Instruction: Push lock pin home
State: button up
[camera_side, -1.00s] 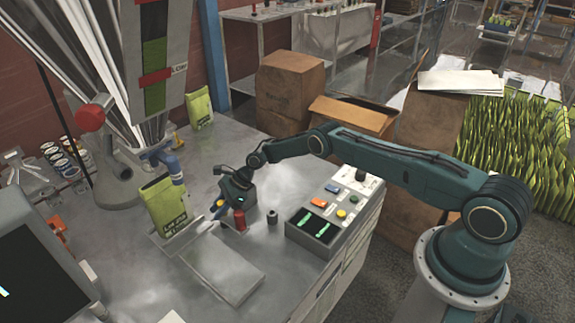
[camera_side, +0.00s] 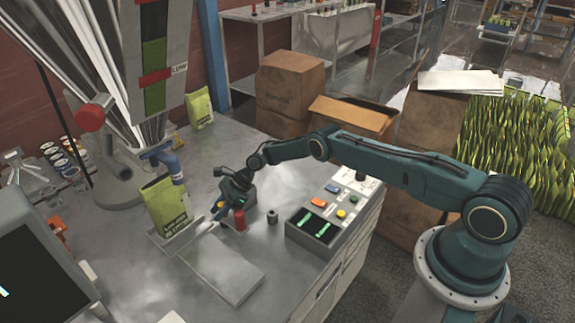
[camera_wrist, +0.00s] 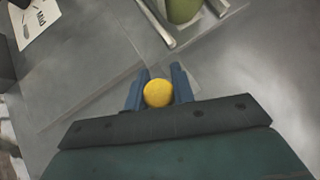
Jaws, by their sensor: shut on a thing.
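A round yellow knob (camera_wrist: 158,93), which looks like the head of the lock pin, sits between the two blue fingers of my gripper (camera_wrist: 158,90) in the wrist view. The fingers are shut on it from both sides. The shaft below the knob and whatever it enters are hidden. I cannot tell how deep the pin sits.
A flat metal plate (camera_side: 222,268) lies on the bench in front. A small dark cylinder (camera_side: 272,217) and a control box with buttons (camera_side: 322,226) stand to the right.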

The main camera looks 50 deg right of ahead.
jog(key=o, duration=1.1)
jog(key=shift+f, duration=0.1)
jog(key=shift+c, duration=0.2)
jog(key=shift+d, duration=0.15)
jog(key=v, duration=1.3)
jog(key=shift+d+r, duration=0.15)
jog(key=shift+r, duration=0.15)
jog(key=shift+r, duration=0.1)
